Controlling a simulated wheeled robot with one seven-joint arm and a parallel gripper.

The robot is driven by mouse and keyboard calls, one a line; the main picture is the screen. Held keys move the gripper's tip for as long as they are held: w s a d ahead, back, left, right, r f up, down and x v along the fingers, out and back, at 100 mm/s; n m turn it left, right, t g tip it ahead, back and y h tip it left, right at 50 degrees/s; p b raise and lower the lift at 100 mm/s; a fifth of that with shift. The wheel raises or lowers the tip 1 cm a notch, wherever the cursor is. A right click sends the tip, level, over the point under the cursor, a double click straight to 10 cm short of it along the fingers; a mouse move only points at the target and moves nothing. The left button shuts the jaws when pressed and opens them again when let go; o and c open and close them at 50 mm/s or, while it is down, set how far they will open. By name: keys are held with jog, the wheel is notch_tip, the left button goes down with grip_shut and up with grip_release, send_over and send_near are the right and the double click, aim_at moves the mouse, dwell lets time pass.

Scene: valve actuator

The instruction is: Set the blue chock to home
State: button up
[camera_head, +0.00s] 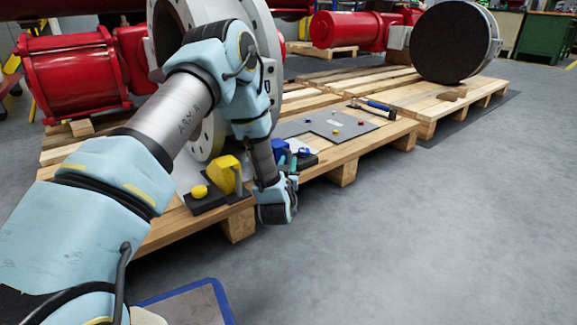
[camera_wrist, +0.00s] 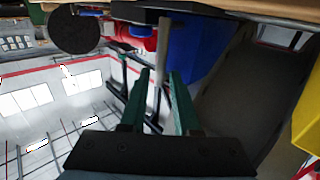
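The blue chock (camera_head: 280,149) sits on a dark base on the pallet, beyond the yellow chock. It is the large blue block (camera_wrist: 197,48) in the wrist view, with a grey rod handle (camera_wrist: 162,45) beside it. My gripper (camera_wrist: 160,76) has its two green fingers apart, with the rod between them and a narrow gap showing. In the head view, my gripper (camera_head: 294,166) is at the pallet's near edge, right beside the blue chock. My wrist hides part of that area, and contact with the rod cannot be made out.
A grey mat (camera_head: 318,125) with small coloured pieces and a hammer (camera_head: 372,104) lie on the pallet to the right. The floor (camera_head: 430,220) in front is clear.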

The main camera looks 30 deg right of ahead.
jog(key=shift+b+x, duration=0.3)
jog(key=shift+x, duration=0.9)
grip_shut()
dwell(0.6)
